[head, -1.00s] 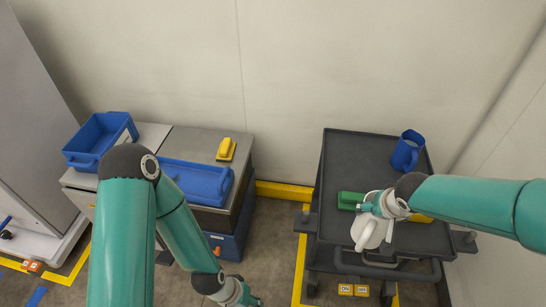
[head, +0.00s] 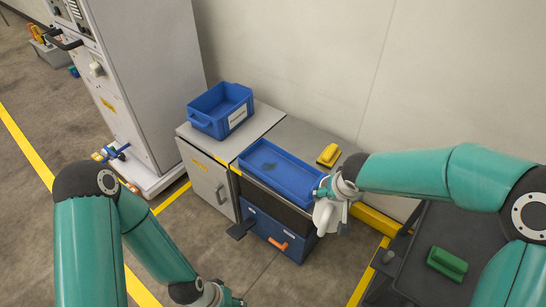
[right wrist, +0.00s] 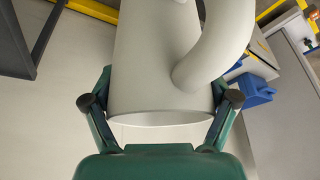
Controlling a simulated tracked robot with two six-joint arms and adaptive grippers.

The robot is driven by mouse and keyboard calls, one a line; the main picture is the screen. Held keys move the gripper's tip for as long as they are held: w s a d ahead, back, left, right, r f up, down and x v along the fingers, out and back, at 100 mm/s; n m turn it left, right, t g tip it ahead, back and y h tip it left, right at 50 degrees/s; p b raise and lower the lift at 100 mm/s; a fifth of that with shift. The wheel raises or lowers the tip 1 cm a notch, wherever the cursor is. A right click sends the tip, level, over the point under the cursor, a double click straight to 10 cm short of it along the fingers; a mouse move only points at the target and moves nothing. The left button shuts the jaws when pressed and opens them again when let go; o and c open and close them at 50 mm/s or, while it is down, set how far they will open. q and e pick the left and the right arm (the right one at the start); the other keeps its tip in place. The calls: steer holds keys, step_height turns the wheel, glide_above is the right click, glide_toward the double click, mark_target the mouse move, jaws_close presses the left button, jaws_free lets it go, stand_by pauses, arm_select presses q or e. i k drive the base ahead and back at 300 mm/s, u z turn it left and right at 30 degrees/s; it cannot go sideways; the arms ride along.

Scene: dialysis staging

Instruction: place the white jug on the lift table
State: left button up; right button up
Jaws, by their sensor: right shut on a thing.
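My right gripper (head: 326,193) is shut on the white jug (head: 327,219). In the right wrist view the jug (right wrist: 155,60) stands between the two fingers, its handle toward the upper right. In the head view the jug hangs in front of the right end of the lift table (head: 311,140), which has a grey top, dark sides and a blue base. A shallow blue tray (head: 246,184) lies on the top, and a yellow object (head: 328,155) lies behind it. My left gripper (head: 228,299) is low at the bottom edge; its fingers are too small to read.
A grey cabinet (head: 203,182) with a blue bin (head: 221,110) adjoins the lift table on the left. A dark cart (head: 419,250) with a green object (head: 447,263) is at the right. A black pedal (head: 241,229) juts out low in front. A tall grey machine (head: 150,75) stands behind left.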

mark_target(295, 141)
steer(key=z, duration=0.3)
steer(key=i, duration=0.15)
steer(key=u, duration=0.8)
steer(key=k, duration=0.6)
steer(key=u, duration=0.45)
steer(key=i, duration=1.6)
steer(key=z, duration=0.45)
